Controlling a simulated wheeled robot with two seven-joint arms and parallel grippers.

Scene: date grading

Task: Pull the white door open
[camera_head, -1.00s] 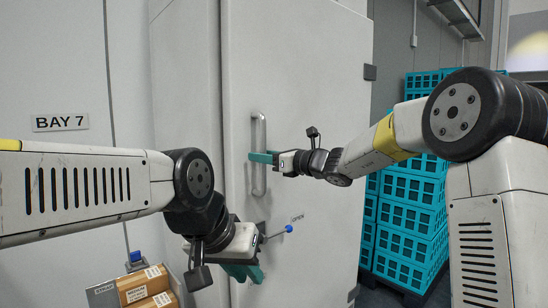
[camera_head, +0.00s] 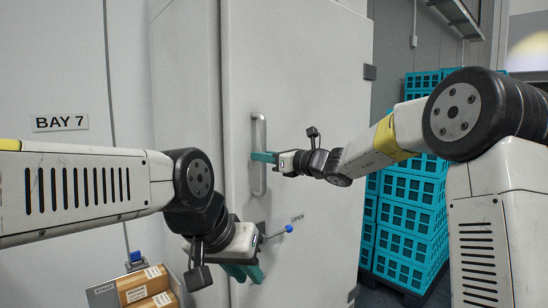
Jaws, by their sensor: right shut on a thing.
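The white door (camera_head: 318,90) fills the middle of the head view and looks shut against its frame. A vertical metal bar handle (camera_head: 260,133) stands on its left side. My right gripper (camera_head: 262,157) has its teal fingers shut on the handle, about halfway down. My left gripper (camera_head: 243,272) is lower, in front of the door's lower left part. Its teal fingers point down, and I cannot tell how far apart they are.
Teal crates (camera_head: 410,220) are stacked high to the right of the door. A bin with cardboard boxes (camera_head: 143,289) stands at the lower left. A "BAY 7" sign (camera_head: 60,122) is on the left wall. A dark hinge (camera_head: 370,72) shows on the door's right edge.

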